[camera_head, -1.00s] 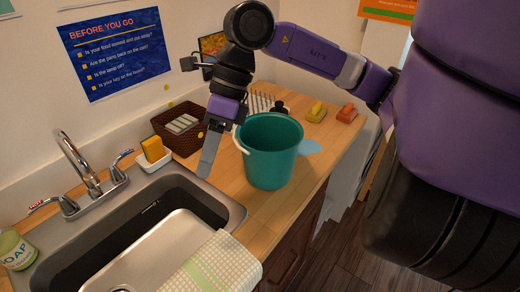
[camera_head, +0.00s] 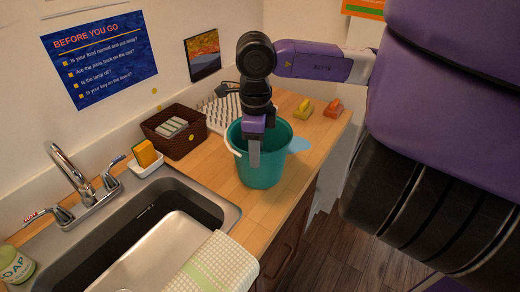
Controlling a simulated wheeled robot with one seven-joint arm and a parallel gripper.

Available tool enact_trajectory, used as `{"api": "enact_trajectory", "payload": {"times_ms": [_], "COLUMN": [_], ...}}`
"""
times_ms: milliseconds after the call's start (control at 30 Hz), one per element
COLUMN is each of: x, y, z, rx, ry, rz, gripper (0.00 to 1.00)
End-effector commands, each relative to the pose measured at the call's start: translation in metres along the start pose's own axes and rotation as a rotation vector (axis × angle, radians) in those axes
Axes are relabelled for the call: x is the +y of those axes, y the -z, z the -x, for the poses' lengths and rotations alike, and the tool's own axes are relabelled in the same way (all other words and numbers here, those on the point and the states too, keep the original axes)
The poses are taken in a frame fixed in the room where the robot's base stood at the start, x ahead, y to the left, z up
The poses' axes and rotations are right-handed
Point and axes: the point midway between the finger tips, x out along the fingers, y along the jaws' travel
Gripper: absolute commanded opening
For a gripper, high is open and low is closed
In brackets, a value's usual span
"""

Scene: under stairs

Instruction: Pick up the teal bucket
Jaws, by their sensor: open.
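The teal bucket (camera_head: 272,172) stands upright on the wooden counter, to the right of the sink. Its pale handle (camera_head: 232,146) hangs over the left side of the rim. My gripper (camera_head: 254,158) points down at the bucket's near left rim, with a grey finger showing in front of the bucket's outer wall. It is open. The other finger is hidden, perhaps inside the bucket or behind the first finger. I cannot tell whether the finger touches the wall.
A brown basket (camera_head: 174,138) and a white dish with an orange sponge (camera_head: 145,153) stand left of the bucket. A white rack (camera_head: 222,110) is behind it. Yellow (camera_head: 303,108) and orange (camera_head: 333,108) items lie at the back right. The sink (camera_head: 150,235) is at left.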

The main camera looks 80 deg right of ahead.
Motion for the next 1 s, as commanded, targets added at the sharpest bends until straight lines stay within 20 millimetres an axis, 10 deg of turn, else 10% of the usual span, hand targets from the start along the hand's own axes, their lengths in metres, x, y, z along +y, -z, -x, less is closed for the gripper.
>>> {"api": "enact_trajectory", "payload": {"times_ms": [367, 600, 1000], "x": [0.0, 0.0, 0.0006], "y": [0.0, -0.0001, 0.0001], "z": [-0.0124, -0.0122, -0.0126], "rx": [0.0, 0.0, 0.001], "ry": [0.001, 0.001, -0.002], "rz": [0.001, 0.001, 0.0], "gripper": [0.43, 0.0, 0.0]}}
